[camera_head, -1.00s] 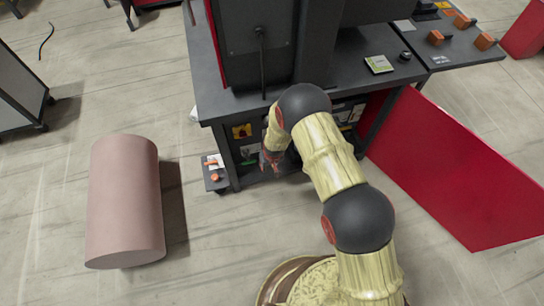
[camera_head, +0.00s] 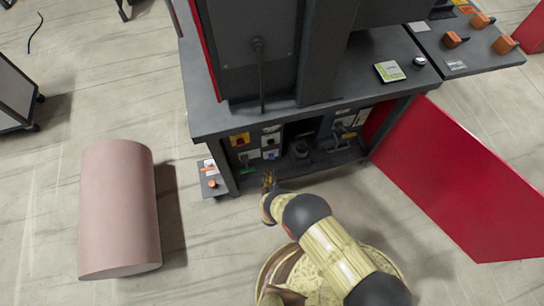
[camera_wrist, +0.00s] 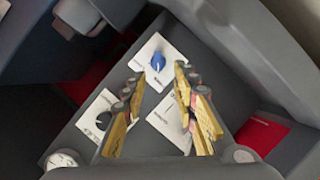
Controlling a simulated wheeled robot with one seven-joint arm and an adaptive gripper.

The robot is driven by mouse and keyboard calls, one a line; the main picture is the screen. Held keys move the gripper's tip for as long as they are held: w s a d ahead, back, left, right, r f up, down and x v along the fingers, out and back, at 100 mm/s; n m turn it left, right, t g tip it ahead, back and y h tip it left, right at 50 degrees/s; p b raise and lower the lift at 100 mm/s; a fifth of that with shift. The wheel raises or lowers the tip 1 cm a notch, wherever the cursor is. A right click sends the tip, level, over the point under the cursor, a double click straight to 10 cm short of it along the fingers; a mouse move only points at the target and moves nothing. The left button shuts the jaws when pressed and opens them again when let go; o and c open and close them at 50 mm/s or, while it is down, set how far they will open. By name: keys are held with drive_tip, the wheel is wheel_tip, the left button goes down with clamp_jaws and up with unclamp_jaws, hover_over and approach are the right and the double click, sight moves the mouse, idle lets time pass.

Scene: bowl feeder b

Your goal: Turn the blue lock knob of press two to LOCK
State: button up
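The blue lock knob (camera_wrist: 158,62) sits on a white label plate (camera_wrist: 146,52) in the wrist view. The lettering is too small to read, so I cannot tell its setting. In the head view a small blue spot (camera_head: 271,155) shows on a white plate low under the table top. My gripper (camera_wrist: 159,73) is open, with its yellow-padded fingers on either side of the line to the knob. Nothing is between the fingers, and I cannot tell whether they touch the knob. In the head view my gripper (camera_head: 269,178) is just in front of the lower panel.
A black knob on a white plate (camera_wrist: 103,120) and a round gauge (camera_wrist: 62,160) lie left in the wrist view. The dark press table (camera_head: 300,118) overhangs the panel. A red panel (camera_head: 460,185) stands right, a pink cylinder (camera_head: 120,210) left.

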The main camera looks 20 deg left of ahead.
sight(272, 157)
drive_tip(key=b+x, duration=0.3)
drive_tip(key=x, duration=0.4)
drive_tip(key=shift+w, duration=0.4)
drive_tip(key=shift+c, duration=1.4)
drive_tip(key=c, duration=0.4)
clamp_jaws()
